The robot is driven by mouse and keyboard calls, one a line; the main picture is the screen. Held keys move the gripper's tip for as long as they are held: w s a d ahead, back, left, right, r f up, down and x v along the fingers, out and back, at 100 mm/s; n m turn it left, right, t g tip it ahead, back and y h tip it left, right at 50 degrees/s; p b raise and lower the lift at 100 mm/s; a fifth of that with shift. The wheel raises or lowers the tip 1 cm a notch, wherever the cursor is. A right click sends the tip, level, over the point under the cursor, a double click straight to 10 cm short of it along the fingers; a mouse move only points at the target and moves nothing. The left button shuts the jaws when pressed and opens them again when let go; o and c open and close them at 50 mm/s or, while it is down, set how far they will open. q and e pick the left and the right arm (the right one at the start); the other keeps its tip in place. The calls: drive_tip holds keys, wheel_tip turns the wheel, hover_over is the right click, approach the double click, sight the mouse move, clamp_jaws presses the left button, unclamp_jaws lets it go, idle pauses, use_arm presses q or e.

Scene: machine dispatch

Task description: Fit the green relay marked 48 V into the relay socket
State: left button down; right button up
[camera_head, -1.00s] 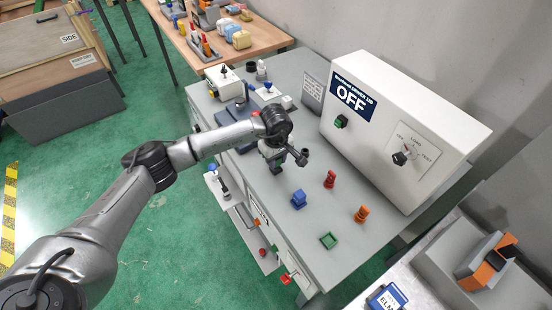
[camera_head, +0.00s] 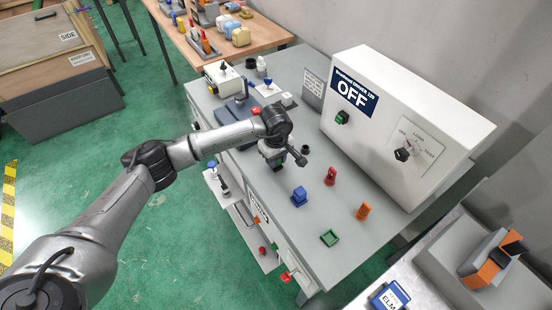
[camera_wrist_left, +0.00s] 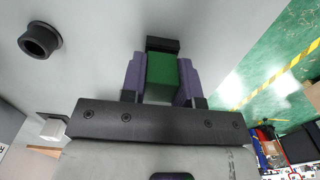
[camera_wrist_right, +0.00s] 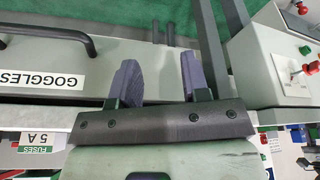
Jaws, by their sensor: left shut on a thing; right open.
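My left gripper (camera_wrist_left: 162,80) is shut on a green block (camera_wrist_left: 161,72), which sits between its purple fingers; this looks like the relay, but no marking can be read. A black piece (camera_wrist_left: 162,45) shows at the block's far end; I cannot tell whether it is the socket or part of the relay. In the head view the left gripper (camera_head: 272,158) is low over the grey bench top, near its front edge. My right gripper (camera_wrist_right: 157,78) is open and empty in the right wrist view, and it is outside the head view.
A black round collar (camera_wrist_left: 40,40) stands beside the left gripper. On the bench are a blue part (camera_head: 299,196), a red part (camera_head: 330,176), an orange part (camera_head: 363,211) and a green square holder (camera_head: 329,238). A white cabinet (camera_head: 400,150) reading OFF stands behind.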

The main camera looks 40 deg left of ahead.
use_arm(q)
drive_tip(key=shift+c, duration=1.9)
unclamp_jaws()
drive_tip(key=shift+r, duration=0.15)
drive_tip(key=shift+r+p, duration=1.3)
drive_tip(key=shift+r, duration=0.7)
drive_tip(key=shift+r+p, duration=0.45)
drive_tip(key=shift+r, duration=0.4)
